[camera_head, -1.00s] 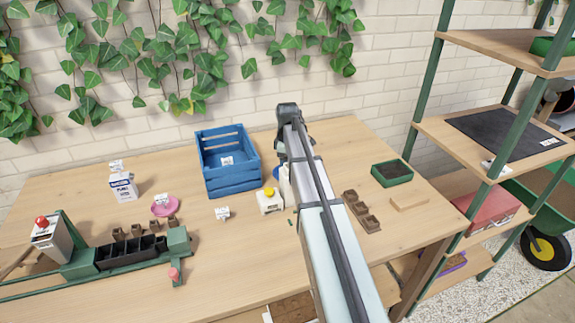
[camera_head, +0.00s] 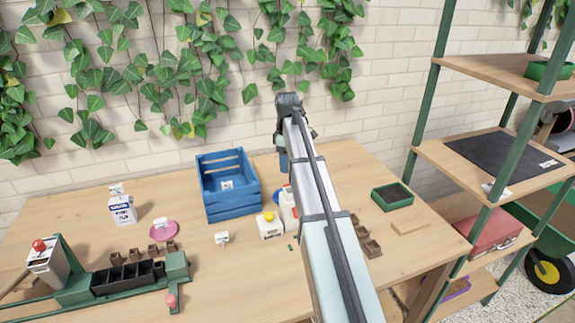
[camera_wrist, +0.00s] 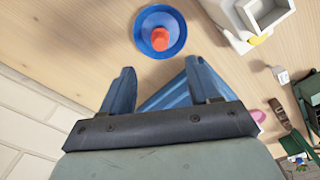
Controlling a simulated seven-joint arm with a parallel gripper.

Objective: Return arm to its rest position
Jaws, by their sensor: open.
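My arm reaches from the bottom of the head view up toward the back wall, its wrist (camera_head: 290,106) raised above the table. In the wrist view my gripper (camera_wrist: 158,68) has its two blue fingers spread wide, with nothing between them. Past the fingertips, the table lies below with a blue round dish (camera_wrist: 160,30) holding an orange-red piece. Part of the blue crate (camera_wrist: 178,92) shows beyond the gap between the fingers.
The blue slatted crate (camera_head: 231,202) stands left of the arm. A yellow-capped white container (camera_head: 269,226) and a white bottle (camera_head: 288,211) stand close to the arm. Brown pots (camera_head: 369,245) and a green tray (camera_head: 392,196) lie to its right. A shelf (camera_head: 500,165) stands at the right.

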